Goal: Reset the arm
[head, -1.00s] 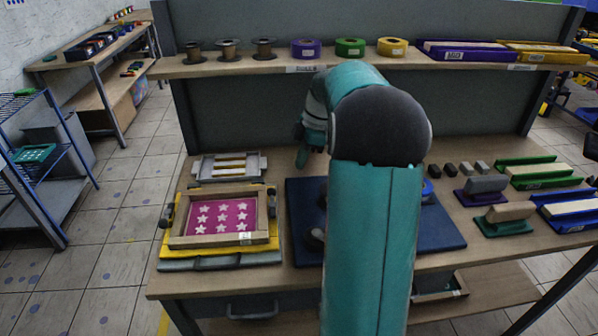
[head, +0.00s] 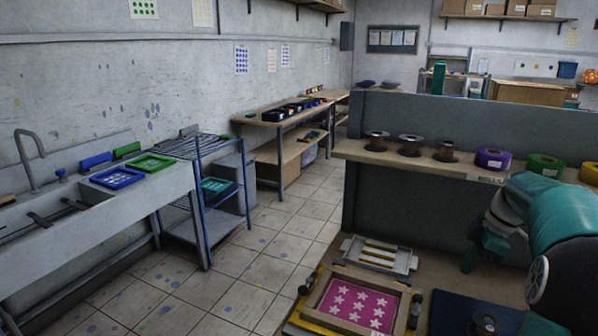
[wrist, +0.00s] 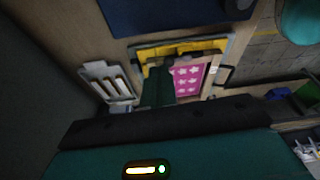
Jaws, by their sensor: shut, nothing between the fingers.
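My teal arm stands folded at the right edge of the head view, over the workbench. My gripper (head: 470,263) hangs at its left, fingers pointing down, above the bench and apart from the things on it. In the wrist view my gripper (wrist: 157,85) shows as dark green fingers, shut and empty. Beyond them is the screen-printing frame with a pink panel of white stars (head: 358,305), which also shows in the wrist view (wrist: 188,80). Part of the arm is cut off by the picture edge.
A grey rack with pale bars (head: 378,254) lies behind the frame. A dark blue mat (head: 460,312) lies right of it. Spools and tape rolls (head: 493,159) line the shelf above. A sink (head: 110,200) and blue rack (head: 208,190) stand left, past open tiled floor (head: 285,235).

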